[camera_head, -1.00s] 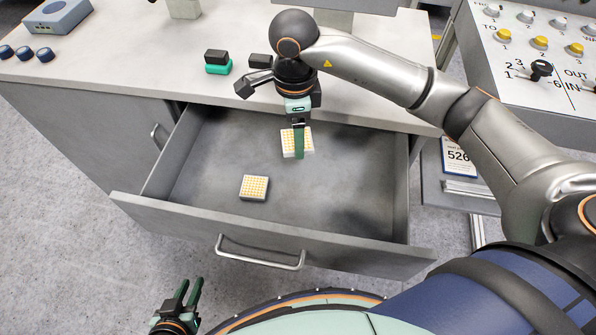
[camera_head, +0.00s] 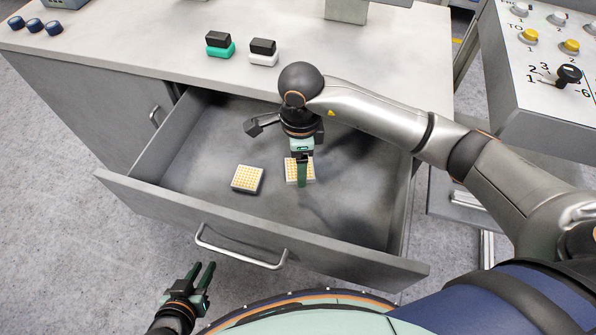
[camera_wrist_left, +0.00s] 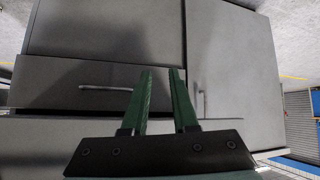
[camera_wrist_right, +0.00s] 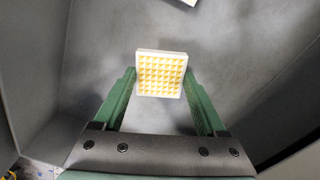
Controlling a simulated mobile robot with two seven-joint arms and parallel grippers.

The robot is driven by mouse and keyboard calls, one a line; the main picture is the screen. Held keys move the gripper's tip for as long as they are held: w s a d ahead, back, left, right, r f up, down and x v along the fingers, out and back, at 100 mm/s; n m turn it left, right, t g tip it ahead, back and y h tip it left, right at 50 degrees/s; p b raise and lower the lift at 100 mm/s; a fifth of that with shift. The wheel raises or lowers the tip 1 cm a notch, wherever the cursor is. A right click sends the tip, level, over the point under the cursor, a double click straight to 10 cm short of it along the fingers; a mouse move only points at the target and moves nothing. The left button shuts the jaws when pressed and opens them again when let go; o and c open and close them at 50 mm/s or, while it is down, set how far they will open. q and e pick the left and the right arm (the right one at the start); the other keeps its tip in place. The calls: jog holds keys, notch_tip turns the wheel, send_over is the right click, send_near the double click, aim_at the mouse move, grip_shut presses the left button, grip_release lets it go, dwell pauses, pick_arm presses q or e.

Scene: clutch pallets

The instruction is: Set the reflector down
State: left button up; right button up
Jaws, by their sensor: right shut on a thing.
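The reflector, a square white-framed plate with a yellow-orange grid (camera_head: 300,171), is between the fingers of my right gripper (camera_head: 299,173) inside the open drawer. In the right wrist view the reflector (camera_wrist_right: 161,73) is gripped at its sides by the green fingertips (camera_wrist_right: 161,82). I cannot tell whether it touches the drawer floor. A second, similar reflector (camera_head: 247,179) lies on the drawer floor to the left, apart from the held one. My left gripper (camera_head: 202,271) is open and empty outside the drawer, low in front of it; its spread fingers also show in the left wrist view (camera_wrist_left: 161,76).
The grey drawer (camera_head: 225,135) is pulled out, with walls around and a handle (camera_head: 240,252) in front. Much of its floor is bare. On the counter (camera_head: 140,47) stand a black-and-green block (camera_head: 219,45), a black-and-white block (camera_head: 263,51) and blue knobs (camera_head: 35,25). A control panel (camera_head: 535,70) stands right.

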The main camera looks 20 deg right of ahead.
jog(key=shift+f, duration=2.2)
jog(key=shift+f+b, duration=0.25)
jog(key=shift+b, duration=0.1)
jog(key=o, duration=1.3)
jog(key=shift+r, duration=0.1)
notch_tip(320, 180, up, 12)
jog(key=shift+r+p, duration=0.15)
jog(key=shift+p, duration=0.45)
